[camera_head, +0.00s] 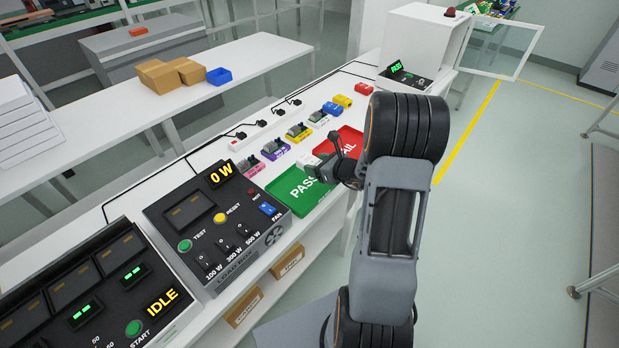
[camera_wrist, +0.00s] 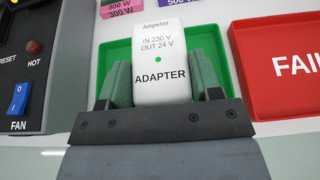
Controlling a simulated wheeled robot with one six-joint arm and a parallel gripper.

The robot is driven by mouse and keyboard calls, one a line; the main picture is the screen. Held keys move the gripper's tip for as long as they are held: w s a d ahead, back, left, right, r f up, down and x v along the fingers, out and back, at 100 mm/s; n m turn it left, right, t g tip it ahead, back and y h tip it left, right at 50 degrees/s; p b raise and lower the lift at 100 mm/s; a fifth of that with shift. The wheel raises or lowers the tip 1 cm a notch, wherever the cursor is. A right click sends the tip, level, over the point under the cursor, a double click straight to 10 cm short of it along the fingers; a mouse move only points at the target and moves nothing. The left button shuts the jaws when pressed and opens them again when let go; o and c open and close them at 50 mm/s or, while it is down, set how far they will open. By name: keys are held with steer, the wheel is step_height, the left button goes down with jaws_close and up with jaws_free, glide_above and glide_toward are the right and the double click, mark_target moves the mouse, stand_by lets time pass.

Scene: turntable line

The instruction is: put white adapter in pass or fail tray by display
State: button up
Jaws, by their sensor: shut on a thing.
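The white adapter (camera_wrist: 162,60), printed "ADAPTER" with "IN 230 V OUT 24 V" and a lit green dot, is between the fingers of my gripper (camera_wrist: 163,90). My gripper is shut on it. In the wrist view the adapter is in front of the green tray (camera_wrist: 112,58); I cannot tell whether it touches the tray floor. In the head view my gripper (camera_head: 328,165) is over the green PASS tray (camera_head: 291,196), with the adapter (camera_head: 307,161) partly hidden. The red FAIL tray (camera_head: 352,135) is beside it. The load bay display (camera_head: 221,174) reads "0 W".
The load bay (camera_head: 190,215) with buttons and switches stands left of the trays. A console (camera_head: 80,290) showing "IDLE" is at lower left. Several small coloured modules (camera_head: 298,132) line the back of the bench. A white cabinet (camera_head: 425,40) with an open door stands at the far end.

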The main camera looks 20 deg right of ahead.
steer(key=shift+w+a+f, duration=0.15)
steer(key=shift+a+f, duration=0.3)
steer(key=shift+f, duration=0.1)
steer(key=shift+w+a+f, duration=0.15)
steer(key=shift+a+f, duration=0.3)
steer(key=shift+f, duration=0.05)
steer(key=f, duration=0.3)
steer(key=shift+w+a+f, duration=0.1)
steer(key=shift+a+f, duration=0.1)
steer(key=shift+f, duration=0.35)
steer(key=shift+f+b, duration=0.2)
steer(key=shift+b, duration=0.2)
